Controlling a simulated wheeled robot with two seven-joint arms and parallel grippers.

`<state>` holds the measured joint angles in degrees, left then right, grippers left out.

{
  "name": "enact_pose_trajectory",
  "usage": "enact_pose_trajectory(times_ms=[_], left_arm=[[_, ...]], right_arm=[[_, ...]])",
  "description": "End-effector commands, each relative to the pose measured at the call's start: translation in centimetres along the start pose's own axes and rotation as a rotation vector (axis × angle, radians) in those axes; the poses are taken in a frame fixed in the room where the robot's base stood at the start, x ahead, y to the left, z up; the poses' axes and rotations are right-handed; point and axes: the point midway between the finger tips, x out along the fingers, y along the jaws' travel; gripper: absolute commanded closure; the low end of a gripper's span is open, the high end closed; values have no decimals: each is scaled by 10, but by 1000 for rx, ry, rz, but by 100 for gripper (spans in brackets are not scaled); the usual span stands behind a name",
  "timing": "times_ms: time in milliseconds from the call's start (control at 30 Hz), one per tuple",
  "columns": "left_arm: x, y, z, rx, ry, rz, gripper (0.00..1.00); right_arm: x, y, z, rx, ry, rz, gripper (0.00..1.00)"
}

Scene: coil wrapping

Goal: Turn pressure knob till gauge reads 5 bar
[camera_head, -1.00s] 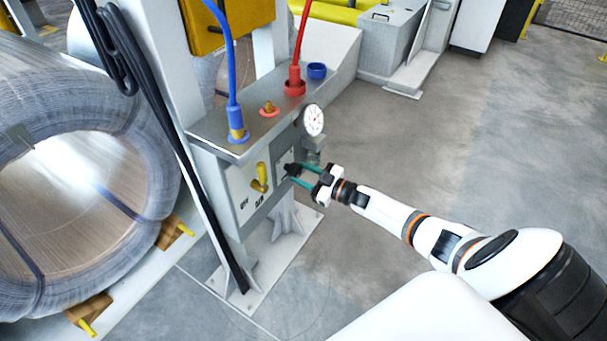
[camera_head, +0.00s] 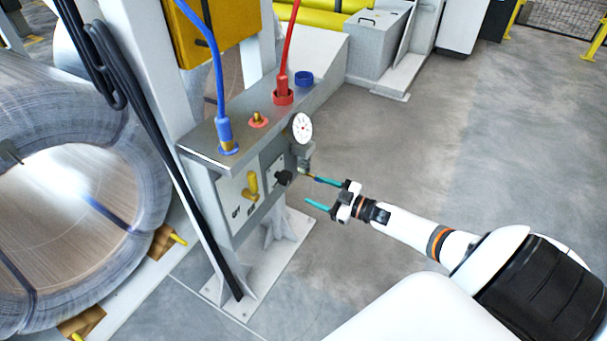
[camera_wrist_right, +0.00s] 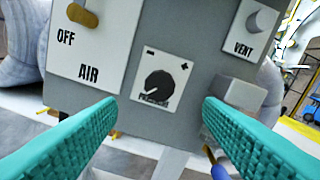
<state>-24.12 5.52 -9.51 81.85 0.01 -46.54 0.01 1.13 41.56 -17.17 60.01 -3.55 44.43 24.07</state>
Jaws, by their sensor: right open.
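The black pressure knob (camera_head: 284,178) sits on the front of the grey control box, and in the right wrist view the knob (camera_wrist_right: 158,86) shows on a white plate with minus and plus marks. The round white gauge (camera_head: 302,128) stands at the box's right end; its reading is too small to tell. My right gripper (camera_head: 314,193) is open and empty, to the right of the knob and apart from it. In the right wrist view its teal fingers (camera_wrist_right: 160,120) stand wide on either side below the knob. My left gripper is not in view.
A yellow lever (camera_head: 252,187) marked OFF and AIR sits left of the knob. A VENT button (camera_wrist_right: 262,20) is at the upper right of the panel. Blue (camera_head: 220,80) and red (camera_head: 287,50) hoses rise from the box. Floor to the right is clear.

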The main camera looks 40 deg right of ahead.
Motion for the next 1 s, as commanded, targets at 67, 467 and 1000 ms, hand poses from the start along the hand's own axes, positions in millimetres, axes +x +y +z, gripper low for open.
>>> enact_pose_trajectory(times_ms=[67, 467, 1000], left_arm=[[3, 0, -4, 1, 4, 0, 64], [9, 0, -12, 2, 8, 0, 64], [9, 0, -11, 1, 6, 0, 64]], right_arm=[[-15, 0, 1, 1, 2, 0, 39], [-36, 0, 0, 0, -2, 0, 39], [-34, 12, -12, 18, 41, -22, 39]])
